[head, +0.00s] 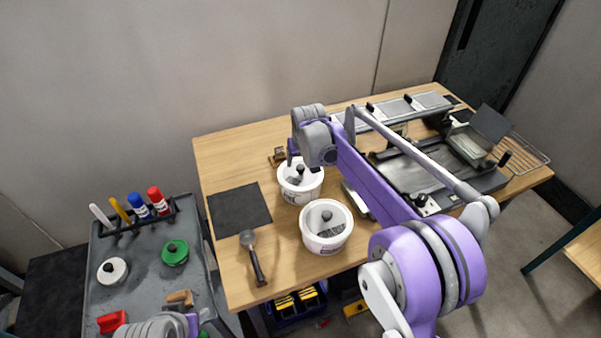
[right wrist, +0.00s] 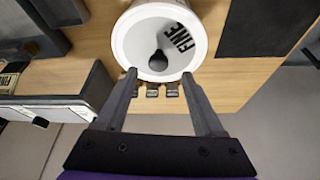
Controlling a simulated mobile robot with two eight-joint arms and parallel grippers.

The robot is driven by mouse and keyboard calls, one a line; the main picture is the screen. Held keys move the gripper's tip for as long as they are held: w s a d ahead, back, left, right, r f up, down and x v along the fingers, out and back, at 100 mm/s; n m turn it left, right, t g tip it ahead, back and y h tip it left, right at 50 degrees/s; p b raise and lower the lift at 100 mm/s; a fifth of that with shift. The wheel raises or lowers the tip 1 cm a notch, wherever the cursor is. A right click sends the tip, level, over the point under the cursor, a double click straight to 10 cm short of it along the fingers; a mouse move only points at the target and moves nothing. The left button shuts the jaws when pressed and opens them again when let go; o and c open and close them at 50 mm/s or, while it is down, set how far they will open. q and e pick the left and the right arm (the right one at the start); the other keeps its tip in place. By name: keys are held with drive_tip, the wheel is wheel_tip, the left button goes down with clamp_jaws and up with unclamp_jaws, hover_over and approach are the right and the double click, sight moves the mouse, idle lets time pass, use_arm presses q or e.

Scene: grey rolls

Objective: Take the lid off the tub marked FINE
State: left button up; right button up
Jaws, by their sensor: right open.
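The FINE tub (right wrist: 118,42) is white and round, with black FINE lettering in the right wrist view. Its lid (right wrist: 140,30) is on, pale inside a white rim, with a dark round knob (right wrist: 158,61). My right gripper (right wrist: 159,76) is open, its fingertips at the tub's near edge, either side of the knob and apart from it as far as I can see. In the head view the right gripper (head: 292,152) hangs over the rear tub (head: 300,193), partly hiding it. Of my left arm only a wrist part shows at the bottom left; its fingers are not clear.
A second lidded white tub (head: 327,238) stands just in front. A dark mat (head: 239,210) and a scoop (head: 253,258) lie to the left. A grey machine (head: 430,165) fills the right of the table. A cart (head: 140,270) with markers stands at the left.

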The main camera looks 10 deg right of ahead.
sight(300, 167)
drive_tip(key=x, duration=0.4)
drive_tip(key=shift+s+d, duration=0.1)
drive_tip(key=shift+d, duration=0.05)
drive_tip(key=shift+r, duration=0.1)
clamp_jaws()
